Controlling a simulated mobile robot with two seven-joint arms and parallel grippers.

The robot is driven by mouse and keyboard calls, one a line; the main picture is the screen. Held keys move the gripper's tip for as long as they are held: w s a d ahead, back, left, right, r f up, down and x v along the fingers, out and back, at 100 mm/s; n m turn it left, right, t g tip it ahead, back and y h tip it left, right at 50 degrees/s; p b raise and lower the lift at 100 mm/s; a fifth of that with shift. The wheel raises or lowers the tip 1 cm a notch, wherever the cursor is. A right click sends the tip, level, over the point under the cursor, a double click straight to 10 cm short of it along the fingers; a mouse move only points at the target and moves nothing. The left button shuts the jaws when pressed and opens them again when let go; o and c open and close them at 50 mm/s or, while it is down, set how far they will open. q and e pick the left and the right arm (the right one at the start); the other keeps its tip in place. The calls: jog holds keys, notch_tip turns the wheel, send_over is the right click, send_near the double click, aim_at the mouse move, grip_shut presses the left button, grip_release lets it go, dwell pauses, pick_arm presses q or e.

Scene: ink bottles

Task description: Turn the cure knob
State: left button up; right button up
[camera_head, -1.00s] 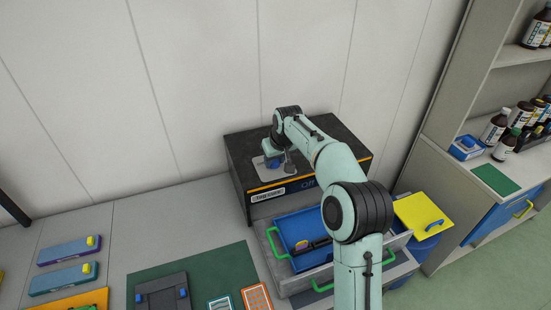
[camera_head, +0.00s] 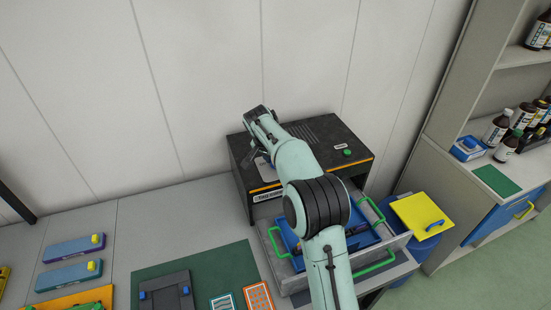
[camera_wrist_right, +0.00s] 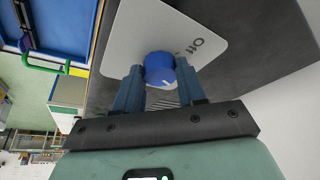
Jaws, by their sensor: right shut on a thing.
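The cure knob (camera_wrist_right: 159,70) is a round blue knob with a white mark, on a pale plate (camera_wrist_right: 205,28) with "Off" lettering beside it. In the right wrist view my right gripper (camera_wrist_right: 158,80) has a finger on each side of the knob and is shut on it. My left gripper is not in view.
An open drawer with a green handle (camera_head: 376,261) and a blue tray (camera_head: 290,240) stands out below the unit. A green button (camera_head: 348,152) is on the unit's top. A yellow-lidded blue bin (camera_head: 418,215) is at the right, and a green mat (camera_head: 210,272) lies at the left.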

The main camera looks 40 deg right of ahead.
jog(key=m, duration=0.1)
jog(key=m+g, duration=0.1)
jog(key=m, duration=0.1)
jog(key=shift+w+m, duration=0.2)
jog(key=shift+m, duration=0.1)
jog(key=shift+m+g, duration=0.9)
jog(key=shift+m, duration=0.9)
jog(key=o, duration=1.1)
jog(key=shift+c, duration=0.2)
jog(key=shift+w+a+r, duration=0.1)
jog(key=shift+r, duration=0.05)
